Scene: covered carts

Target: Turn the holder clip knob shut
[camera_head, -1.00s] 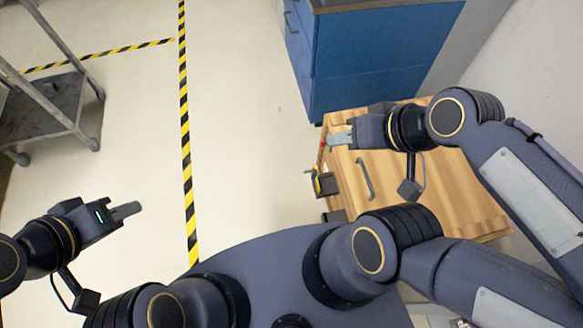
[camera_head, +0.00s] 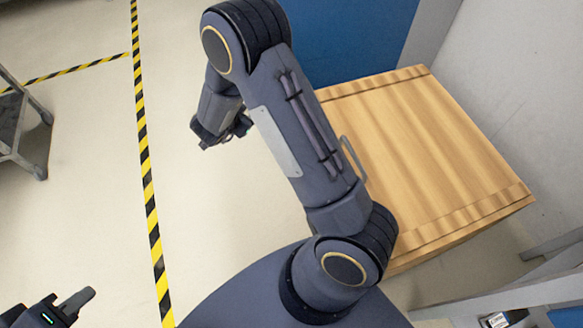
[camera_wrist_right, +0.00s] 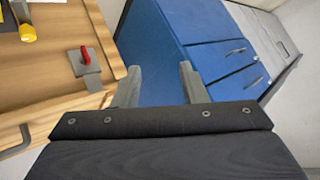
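In the right wrist view a small red knob (camera_wrist_right: 85,55) sits on a dark grey clip plate (camera_wrist_right: 88,70), near the edge of a wooden panel (camera_wrist_right: 60,100). I cannot tell whether the knob is turned shut. My right gripper (camera_wrist_right: 160,86) is open and empty, with its two fingers wide apart. The knob and plate lie left of the left finger, apart from it. My left gripper (camera_head: 76,301) is at the lower left over bare floor, seen side-on, far from the cart.
The wooden cart (camera_head: 430,150) stands at the right by the wall. Its bent metal handle (camera_wrist_right: 15,142) and a yellow-tipped part (camera_wrist_right: 27,32) show in the right wrist view. A blue cabinet (camera_wrist_right: 180,35) is beyond. A grey trolley (camera_head: 22,125) stands at left; floor between is clear.

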